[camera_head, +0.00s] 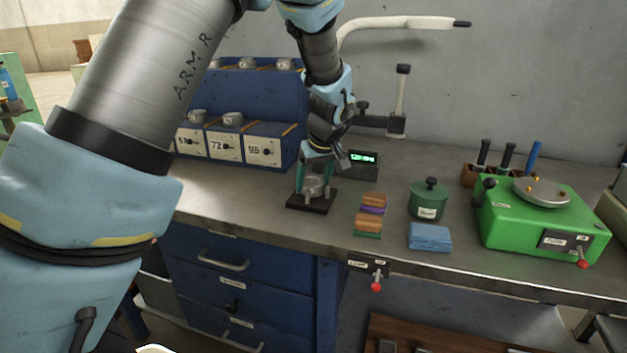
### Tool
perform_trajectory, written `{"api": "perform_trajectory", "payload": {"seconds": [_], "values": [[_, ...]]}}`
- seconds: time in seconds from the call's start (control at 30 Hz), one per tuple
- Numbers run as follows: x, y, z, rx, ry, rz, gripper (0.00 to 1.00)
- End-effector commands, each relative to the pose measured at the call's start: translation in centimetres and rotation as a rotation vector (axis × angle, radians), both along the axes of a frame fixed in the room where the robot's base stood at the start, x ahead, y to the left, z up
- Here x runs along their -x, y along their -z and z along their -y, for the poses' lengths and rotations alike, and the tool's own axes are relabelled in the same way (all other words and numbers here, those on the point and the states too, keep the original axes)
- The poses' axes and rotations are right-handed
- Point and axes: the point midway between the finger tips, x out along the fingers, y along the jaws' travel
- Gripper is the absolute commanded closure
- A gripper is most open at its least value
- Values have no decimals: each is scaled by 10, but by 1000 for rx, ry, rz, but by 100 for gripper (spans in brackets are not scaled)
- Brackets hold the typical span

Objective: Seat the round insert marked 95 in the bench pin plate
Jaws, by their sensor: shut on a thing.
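My gripper (314,187) points down over the bench, its two teal fingers on either side of a round metal insert (314,184). It is shut on the insert. The insert is at the black pin plate (325,207), which lies flat near the bench's front edge. I cannot tell whether the insert touches the plate or is just above it, and the plate's pins are hidden. No mark is readable on the insert. The blue rack (262,101) at the back left has numbered white labels; one reads 72, and the one to its right (264,151) looks like 95.
Other round inserts sit in the rack. A small display (362,163) stands just behind the plate. Bare bench lies left of the plate.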

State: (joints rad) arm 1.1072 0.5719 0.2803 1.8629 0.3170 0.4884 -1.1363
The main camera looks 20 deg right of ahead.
Motion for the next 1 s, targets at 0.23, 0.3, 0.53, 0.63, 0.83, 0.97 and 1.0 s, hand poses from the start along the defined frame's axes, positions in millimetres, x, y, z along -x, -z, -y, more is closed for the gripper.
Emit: {"api": "perform_trajectory", "payload": {"seconds": [0.23, 0.3, 0.53, 0.63, 0.83, 0.97, 1.0], "values": [[0, 3, 0, 2, 1, 2, 100], [0, 5, 0, 2, 1, 2, 100], [0, 9, 0, 1, 0, 1, 100], [0, 10, 0, 1, 0, 1, 100], [0, 10, 0, 1, 0, 1, 11], [0, 11, 0, 1, 0, 1, 11], [0, 12, 0, -1, 1, -1, 11]]}}
